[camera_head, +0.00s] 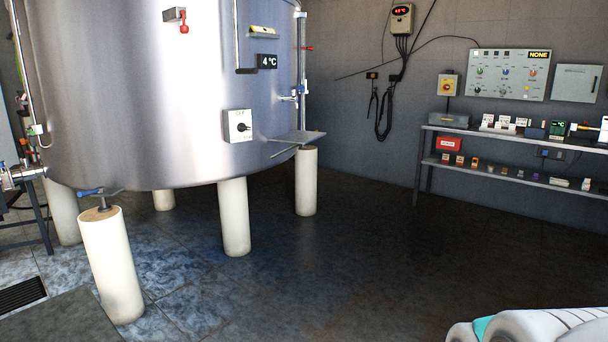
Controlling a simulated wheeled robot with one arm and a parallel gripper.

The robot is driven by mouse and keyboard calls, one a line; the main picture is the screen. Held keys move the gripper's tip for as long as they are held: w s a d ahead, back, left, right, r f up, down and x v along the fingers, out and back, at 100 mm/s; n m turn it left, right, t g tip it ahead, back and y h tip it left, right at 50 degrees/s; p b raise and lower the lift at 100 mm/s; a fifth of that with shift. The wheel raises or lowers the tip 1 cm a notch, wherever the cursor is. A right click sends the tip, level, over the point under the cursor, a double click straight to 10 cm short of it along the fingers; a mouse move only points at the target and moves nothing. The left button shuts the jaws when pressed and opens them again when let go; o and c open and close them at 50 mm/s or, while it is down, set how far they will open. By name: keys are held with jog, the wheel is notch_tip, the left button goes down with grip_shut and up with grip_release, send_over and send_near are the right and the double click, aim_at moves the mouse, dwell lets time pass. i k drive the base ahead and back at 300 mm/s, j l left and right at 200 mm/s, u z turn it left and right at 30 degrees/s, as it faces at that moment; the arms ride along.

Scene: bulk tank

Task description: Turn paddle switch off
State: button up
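A white switch box (238,126) with a black knob is on the lower right of the large steel tank (150,90). Its lettering is too small to read surely, and I cannot tell the knob's setting. It may be the paddle switch, but no label confirms this. A yellow box with a red knob (448,85) is on the back wall, and a grey panel (508,74) with several coloured knobs is to its right. My gripper is not in view; only a white and teal part of my own body shows at the bottom right.
The tank stands on several white legs (235,215). A small metal ledge (298,137) juts out below and right of the switch box. Shelves (520,135) with several small items line the back wall. The dark floor (340,250) in the middle is clear.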

aim_at(241, 127)
jog(key=i+u, duration=0.8)
jog(key=k+l, duration=0.05)
jog(key=k, duration=0.05)
